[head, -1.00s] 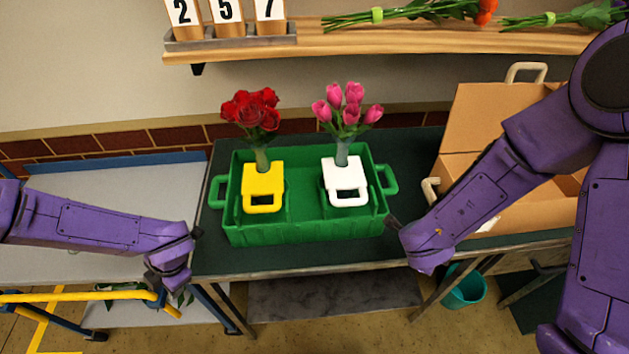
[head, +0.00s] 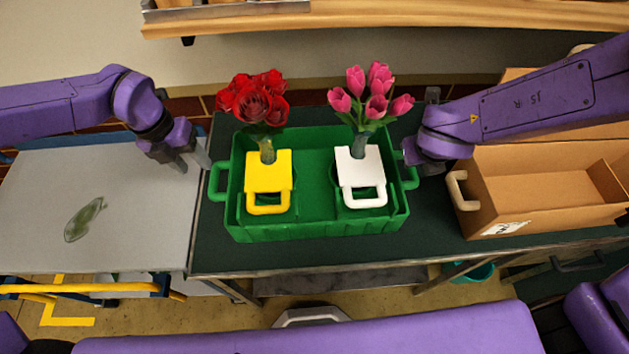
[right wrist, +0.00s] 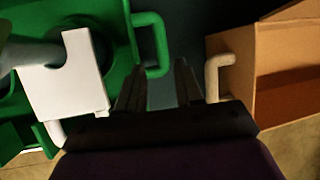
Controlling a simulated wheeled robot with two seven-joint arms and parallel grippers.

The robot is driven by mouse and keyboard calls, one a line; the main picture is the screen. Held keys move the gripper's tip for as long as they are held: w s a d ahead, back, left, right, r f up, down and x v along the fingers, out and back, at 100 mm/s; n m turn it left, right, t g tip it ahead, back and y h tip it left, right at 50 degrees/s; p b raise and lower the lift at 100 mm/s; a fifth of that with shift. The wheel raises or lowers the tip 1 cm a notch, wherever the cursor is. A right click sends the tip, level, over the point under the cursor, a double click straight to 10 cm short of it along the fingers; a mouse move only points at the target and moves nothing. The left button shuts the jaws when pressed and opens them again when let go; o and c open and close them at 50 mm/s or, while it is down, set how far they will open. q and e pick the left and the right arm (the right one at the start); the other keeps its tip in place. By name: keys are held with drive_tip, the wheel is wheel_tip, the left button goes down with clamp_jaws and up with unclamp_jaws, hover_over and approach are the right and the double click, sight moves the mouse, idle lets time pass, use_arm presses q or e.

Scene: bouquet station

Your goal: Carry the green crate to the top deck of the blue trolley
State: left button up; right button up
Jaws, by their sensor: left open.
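The green crate (head: 318,225) stands on the dark table with a loop handle at each end. It holds a yellow caddy (head: 268,172) with red roses and a white caddy (head: 360,168) with pink tulips. The blue trolley's grey top deck (head: 120,235) is left of the table. My left gripper (head: 186,158) is open and empty, just left of the crate's left handle (head: 218,182). My right gripper (head: 412,152) is beside the right handle. In the right wrist view its fingers (right wrist: 158,82) are apart, with the crate's handle (right wrist: 158,45) just beyond them.
A cardboard box (head: 540,195) with a pale handle stands close to the right of my right gripper. A wooden shelf (head: 400,20) runs along the wall behind.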

sight(212, 181)
use_arm(q)
drive_tip(key=f, duration=0.3)
drive_tip(key=d+f, duration=0.1)
drive_tip(key=f, duration=0.6)
drive_tip(key=shift+d+f, duration=0.2)
drive_tip(key=shift+d, duration=0.2)
use_arm(e)
drive_tip(key=x, duration=1)
drive_tip(key=shift+w+f, duration=0.1)
drive_tip(key=shift+f, duration=0.15)
use_arm(q)
drive_tip(key=shift+c, duration=0.4)
use_arm(e)
drive_tip(key=shift+c, duration=0.4)
use_arm(q)
drive_tip(key=c, duration=0.5)
use_arm(e)
drive_tip(key=c, duration=0.5)
use_arm(q)
clamp_jaws()
use_arm(e)
clamp_jaws()
use_arm(q)
drive_tip(key=shift+w, duration=0.1)
drive_tip(key=shift+w+r, duration=0.15)
drive_tip(key=shift+r, duration=0.1)
use_arm(e)
drive_tip(key=shift+w+r, duration=0.15)
drive_tip(key=shift+r, duration=0.05)
